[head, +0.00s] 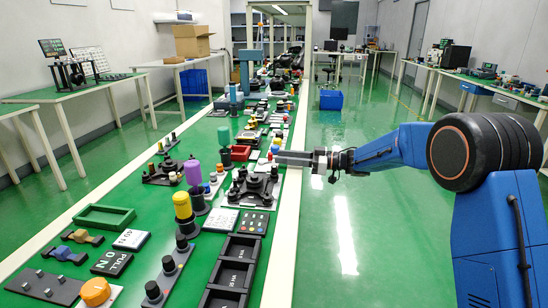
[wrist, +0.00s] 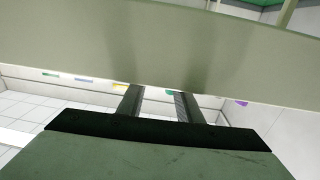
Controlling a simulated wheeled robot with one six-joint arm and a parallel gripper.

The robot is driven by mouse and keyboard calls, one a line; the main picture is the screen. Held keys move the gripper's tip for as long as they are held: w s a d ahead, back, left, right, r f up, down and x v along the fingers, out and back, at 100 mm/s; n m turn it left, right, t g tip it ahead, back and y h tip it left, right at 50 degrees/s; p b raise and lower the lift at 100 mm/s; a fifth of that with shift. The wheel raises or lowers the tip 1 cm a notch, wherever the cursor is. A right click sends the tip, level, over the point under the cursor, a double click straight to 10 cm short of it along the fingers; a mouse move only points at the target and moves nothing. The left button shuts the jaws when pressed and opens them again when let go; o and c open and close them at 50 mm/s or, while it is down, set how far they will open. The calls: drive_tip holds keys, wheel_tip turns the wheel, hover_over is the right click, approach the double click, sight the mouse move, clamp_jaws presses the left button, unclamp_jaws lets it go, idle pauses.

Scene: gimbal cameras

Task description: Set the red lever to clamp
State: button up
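My gripper (head: 279,158) reaches in from the right, over the right edge of the long green bench (head: 155,215). In the wrist view its two fingers (wrist: 158,93) stand apart with nothing seen between them. A broad pale surface crosses the top of that view, beyond the fingers. I cannot clearly pick out the red lever in either view; the parts near my gripper are small and crowded. No clamp marking is readable.
A red tray (head: 240,153), a black device with knobs (head: 254,186) and a purple cylinder (head: 193,173) stand on the bench near my gripper. A green tray (head: 104,217) lies at front left.

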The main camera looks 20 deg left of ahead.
drive_tip(key=w+d, duration=0.2)
drive_tip(key=d, duration=0.9)
drive_tip(key=shift+d, duration=0.25)
drive_tip(key=shift+w, duration=0.1)
